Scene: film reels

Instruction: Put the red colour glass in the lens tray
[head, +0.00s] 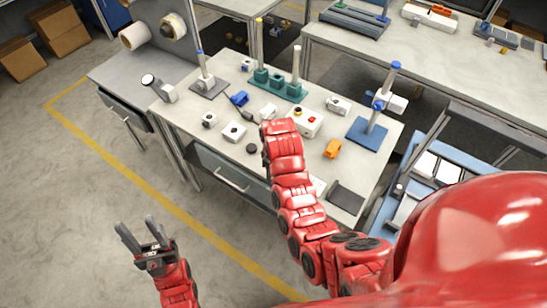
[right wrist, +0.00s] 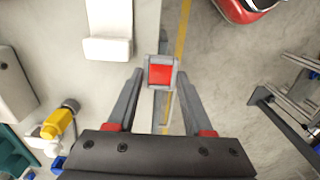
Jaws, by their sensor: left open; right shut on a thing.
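The red colour glass (right wrist: 161,72), a small red square in a grey frame, is between the fingertips of my right gripper (right wrist: 161,76) in the right wrist view. The gripper is shut on it, and it appears held near the table's front edge. In the head view my right forearm hides this gripper and the glass. A white tray-like piece with a raised lip (right wrist: 108,48) lies on the table; I cannot tell whether it is the lens tray. My left gripper (head: 134,237) is open and empty, over the floor left of the table.
A dark flat piece (head: 345,197) lies near the right front. A blue trolley (head: 391,205) stands at the right. The floor at left is clear.

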